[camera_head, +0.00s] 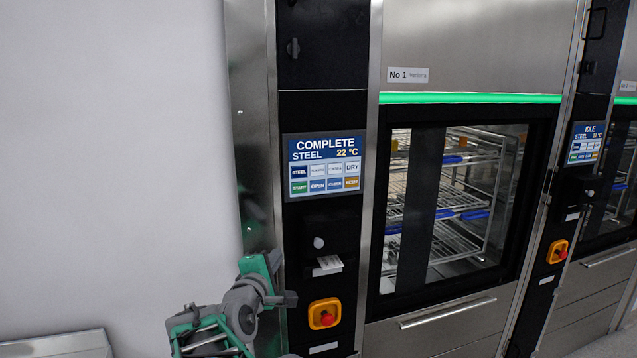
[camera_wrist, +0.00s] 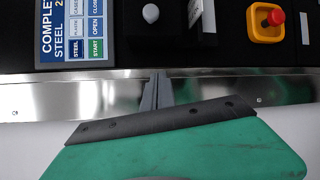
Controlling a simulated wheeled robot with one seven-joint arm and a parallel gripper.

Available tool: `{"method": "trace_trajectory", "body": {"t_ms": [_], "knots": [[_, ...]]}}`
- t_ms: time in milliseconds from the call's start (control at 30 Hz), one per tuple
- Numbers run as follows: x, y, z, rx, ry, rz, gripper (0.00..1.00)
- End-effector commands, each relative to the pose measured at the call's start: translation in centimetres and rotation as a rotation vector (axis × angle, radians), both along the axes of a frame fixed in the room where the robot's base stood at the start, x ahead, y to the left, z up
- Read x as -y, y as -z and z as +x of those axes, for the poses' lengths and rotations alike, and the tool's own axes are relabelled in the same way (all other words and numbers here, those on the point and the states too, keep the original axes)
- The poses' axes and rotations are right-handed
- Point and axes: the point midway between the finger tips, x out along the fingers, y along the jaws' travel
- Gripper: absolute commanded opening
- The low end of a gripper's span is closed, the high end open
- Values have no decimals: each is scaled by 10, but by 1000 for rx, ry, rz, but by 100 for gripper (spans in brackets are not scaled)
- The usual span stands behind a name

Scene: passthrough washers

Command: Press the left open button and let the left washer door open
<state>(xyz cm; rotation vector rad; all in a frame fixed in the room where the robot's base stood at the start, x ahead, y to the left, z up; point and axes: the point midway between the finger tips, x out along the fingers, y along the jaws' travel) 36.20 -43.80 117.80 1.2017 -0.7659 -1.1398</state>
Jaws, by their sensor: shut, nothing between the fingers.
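The left washer's control panel (camera_head: 326,164) reads COMPLETE, STEEL, 22 °C. Its OPEN button (camera_head: 318,185) is in the bottom row, right of START; it also shows sideways in the wrist view (camera_wrist: 96,27). The left washer door (camera_head: 462,208), marked No 1, is glass in a black frame and appears shut, with wire racks behind it. My gripper (camera_head: 291,299) is at the lower left of the washer front, below the panel and left of the emergency stop. In the wrist view its fingers (camera_wrist: 154,92) are together and empty, over the steel edge strip, apart from the panel.
An orange emergency stop with a red knob (camera_head: 324,314) and a white knob (camera_head: 318,243) sit below the panel. A second washer panel (camera_head: 585,143) reads IDLE at right. A steel handle bar (camera_head: 447,312) juts out below the door. A plain wall lies at left.

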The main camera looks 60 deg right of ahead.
Motion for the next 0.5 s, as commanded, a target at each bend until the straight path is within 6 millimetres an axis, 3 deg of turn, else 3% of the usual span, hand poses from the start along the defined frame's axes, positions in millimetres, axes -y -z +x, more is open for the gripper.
{"method": "trace_trajectory", "body": {"t_ms": [33,100,233,367,500], "knots": [[21,-18,-20,-99,47,-112,0],[45,-46,-47,-274,115,-285,0],[69,-90,-89,-627,249,-558,0],[75,-114,-109,-898,343,-724,0],[75,-120,-112,-968,366,-768,0]]}}
